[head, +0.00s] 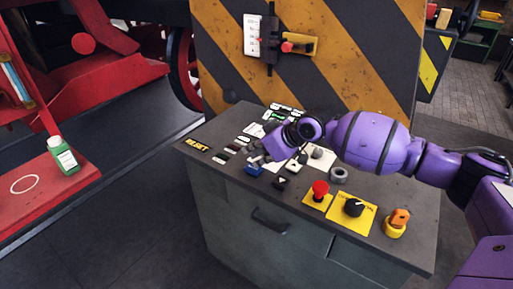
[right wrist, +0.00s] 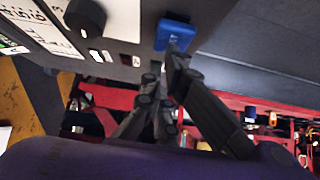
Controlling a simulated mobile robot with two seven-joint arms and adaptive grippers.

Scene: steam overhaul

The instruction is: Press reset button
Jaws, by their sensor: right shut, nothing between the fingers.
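A blue button (head: 254,168) sits on the grey console top, near its front left edge. A black plate with yellow lettering that seems to read RESET (head: 197,145) lies farther left. My right gripper (head: 262,157) is shut and empty, just behind the blue button in the head view. In the right wrist view the blue button (right wrist: 174,33) shows at the shut fingertips (right wrist: 172,58). I cannot tell whether they touch it. My wrist hides part of the panel. My left gripper is not in view.
The grey console (head: 225,200) also bears a red mushroom button (head: 320,188), a black rotary knob (head: 354,207), an orange switch (head: 399,217) and several small switches. A striped panel (head: 340,70) stands behind. A green bottle (head: 63,155) stands on a red surface at left.

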